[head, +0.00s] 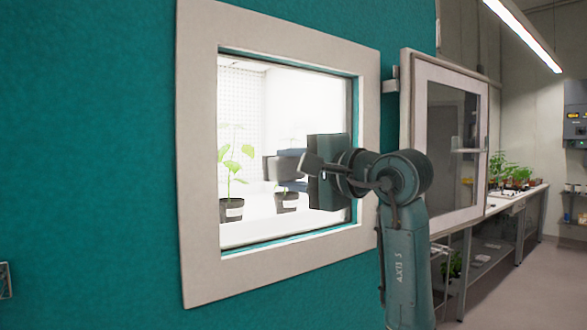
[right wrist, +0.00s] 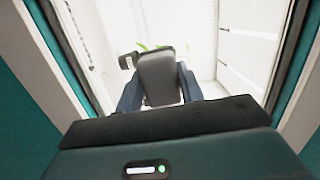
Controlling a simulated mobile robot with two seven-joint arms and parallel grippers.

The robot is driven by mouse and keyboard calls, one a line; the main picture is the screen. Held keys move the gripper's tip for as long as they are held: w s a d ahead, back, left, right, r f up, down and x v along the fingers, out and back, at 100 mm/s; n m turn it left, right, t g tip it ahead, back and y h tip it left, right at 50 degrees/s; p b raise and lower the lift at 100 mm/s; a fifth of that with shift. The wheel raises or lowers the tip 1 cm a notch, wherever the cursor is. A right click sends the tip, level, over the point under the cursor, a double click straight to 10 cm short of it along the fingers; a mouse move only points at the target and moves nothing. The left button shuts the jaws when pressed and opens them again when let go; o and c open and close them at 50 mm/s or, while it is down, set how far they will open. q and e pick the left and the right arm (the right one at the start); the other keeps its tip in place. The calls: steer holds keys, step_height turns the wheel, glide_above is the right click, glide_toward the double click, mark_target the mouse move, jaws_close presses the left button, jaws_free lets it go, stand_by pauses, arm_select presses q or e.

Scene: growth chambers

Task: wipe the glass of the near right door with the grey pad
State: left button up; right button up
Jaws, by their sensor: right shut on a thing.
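My right gripper (head: 285,170) is in front of the lit chamber opening, or just inside it; I cannot tell the depth. In the right wrist view, its two fingers (right wrist: 158,92) are shut on the grey pad (right wrist: 160,76), which points toward the bright interior. In the head view the pad is partly hidden by the gripper. The open door (head: 410,110) stands to the right of the opening, with a light frame around a dark glass pane (head: 455,115). The pad is apart from this glass. My left gripper is not in view.
The light window frame (head: 200,150) surrounds the opening in the teal wall (head: 90,150). Inside are two potted plants, one (head: 231,209) left and one (head: 287,203) behind my gripper. A bench (head: 525,193) with green plants stands beyond the door, with bare floor (head: 530,290) before it.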

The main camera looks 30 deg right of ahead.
steer(key=shift+w, duration=0.25)
